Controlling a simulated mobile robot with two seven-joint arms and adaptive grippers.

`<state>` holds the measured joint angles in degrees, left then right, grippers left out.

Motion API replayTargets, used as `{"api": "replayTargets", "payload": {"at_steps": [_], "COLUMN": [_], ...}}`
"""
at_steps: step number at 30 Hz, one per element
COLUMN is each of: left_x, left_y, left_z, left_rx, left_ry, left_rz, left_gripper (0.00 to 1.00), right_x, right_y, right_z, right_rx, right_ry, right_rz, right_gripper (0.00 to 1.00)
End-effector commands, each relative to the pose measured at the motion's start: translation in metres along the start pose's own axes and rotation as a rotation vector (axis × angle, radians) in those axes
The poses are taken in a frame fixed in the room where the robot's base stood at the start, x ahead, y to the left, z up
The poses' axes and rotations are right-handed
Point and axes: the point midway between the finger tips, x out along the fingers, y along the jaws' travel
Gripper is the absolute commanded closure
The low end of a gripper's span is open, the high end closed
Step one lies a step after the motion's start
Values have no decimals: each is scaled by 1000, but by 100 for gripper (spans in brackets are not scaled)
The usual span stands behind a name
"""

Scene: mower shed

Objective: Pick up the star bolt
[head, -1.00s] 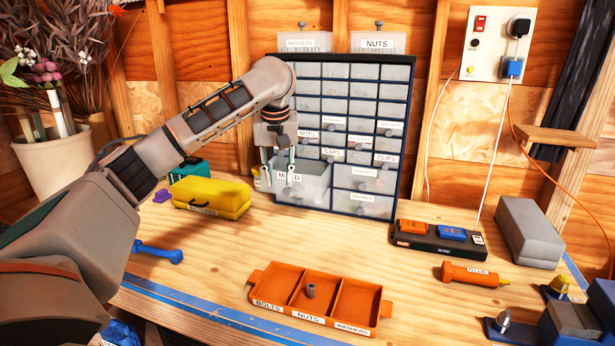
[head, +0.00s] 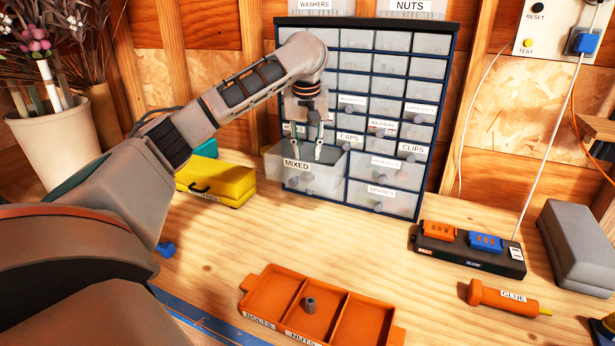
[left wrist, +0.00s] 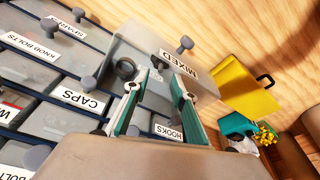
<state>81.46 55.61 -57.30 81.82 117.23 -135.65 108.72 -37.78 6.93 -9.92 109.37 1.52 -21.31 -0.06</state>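The open drawer labelled MIXED (head: 298,180) sticks out at the lower left of the cabinet. My left gripper (head: 311,157) points down at its opening, fingers apart; whether the tips are below the rim is unclear. In the left wrist view the fingers (left wrist: 160,72) are spread, with nothing clearly held between them. A dark ring-shaped part (left wrist: 125,68) lies in the drawer beside one finger. I cannot make out the star bolt for certain; the drawer walls and fingers hide much of the inside. My right gripper is not in view.
The drawer cabinet (head: 385,75) stands behind. An orange tray (head: 375,335) in front holds a grey nut (head: 308,304) in its middle compartment. A yellow case (head: 215,182) is left of the drawer. The middle bench is clear.

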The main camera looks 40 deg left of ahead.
Motion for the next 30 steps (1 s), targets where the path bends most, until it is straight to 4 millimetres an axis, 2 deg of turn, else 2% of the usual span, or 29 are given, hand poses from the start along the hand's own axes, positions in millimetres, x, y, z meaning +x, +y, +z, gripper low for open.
{"api": "replayTargets", "payload": {"at_steps": [10,19,20,22,23,30], "left_x": [42,47,47,47,47,47], "left_y": [-1,-1,-1,-1,-1,-1], "left_z": [3,2,2,2,2,2], "left_rx": [0,1,1,1,1,1], "left_ry": [-3,0,0,0,0,0], "left_rz": [-1,0,0,0,0,0], "left_gripper": [74,74,77,95,100,100], "right_x": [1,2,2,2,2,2], "right_y": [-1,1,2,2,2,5], "right_z": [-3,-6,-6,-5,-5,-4], "right_rx": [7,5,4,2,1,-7], "right_ry": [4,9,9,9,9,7], "right_rz": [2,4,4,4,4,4], "right_gripper": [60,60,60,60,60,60]}}
